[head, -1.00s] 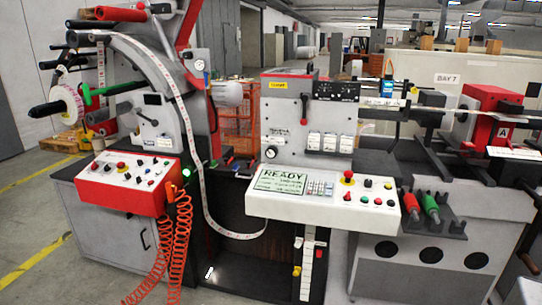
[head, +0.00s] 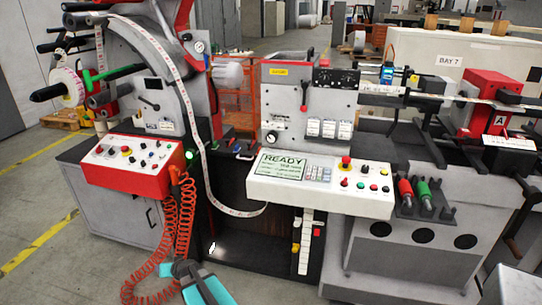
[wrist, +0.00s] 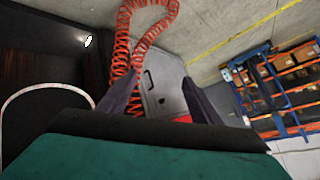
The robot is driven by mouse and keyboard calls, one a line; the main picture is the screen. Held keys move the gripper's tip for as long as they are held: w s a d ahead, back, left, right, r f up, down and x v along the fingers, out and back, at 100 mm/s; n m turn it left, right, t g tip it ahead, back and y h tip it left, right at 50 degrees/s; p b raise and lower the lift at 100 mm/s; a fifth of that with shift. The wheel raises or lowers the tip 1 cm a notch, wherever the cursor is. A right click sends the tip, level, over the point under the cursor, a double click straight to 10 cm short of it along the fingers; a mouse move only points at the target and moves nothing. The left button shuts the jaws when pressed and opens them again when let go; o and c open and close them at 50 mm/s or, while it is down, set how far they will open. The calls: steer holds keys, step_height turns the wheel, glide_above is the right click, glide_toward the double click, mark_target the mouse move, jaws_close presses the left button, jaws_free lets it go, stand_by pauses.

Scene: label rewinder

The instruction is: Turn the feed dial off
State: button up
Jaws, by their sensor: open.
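The head view shows several dials and buttons on the red control panel (head: 128,160) at the left and on the white control panel (head: 325,190) at the right. A dark round knob (head: 271,137) sits on the grey machine face above the white panel. The labels are too small to tell which one is the feed dial. My gripper (wrist: 158,97) is open and empty in the wrist view, its two dark fingers apart. Beyond them are a grey cabinet door (wrist: 160,88) and a bit of red. In the head view only teal and grey parts of my arm show at the bottom, below the panels.
Orange coiled hoses (head: 180,215) hang from the red panel's right side, close to my arm; they also show in the wrist view (wrist: 124,45). A white label web (head: 205,170) loops down between the panels. Open floor lies at the front left.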

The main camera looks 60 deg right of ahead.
steer(key=s+d+r+m+t+h+p, duration=0.15)
steer(key=d+r+m+h+p, duration=0.45)
steer(key=d+r, duration=1.9)
steer(key=m+g+h, duration=0.6)
steer(key=m+h, duration=0.2)
steer(key=h, duration=0.1)
glide_toward(271, 139)
steer(key=v, duration=0.4)
steer(key=shift+s+f, duration=0.1)
steer(key=shift+f, duration=0.1)
steer(key=shift+x, duration=1)
steer(key=shift+p+x, duration=1.25)
steer(key=shift+x, duration=4.65)
steer(key=shift+r, duration=0.2)
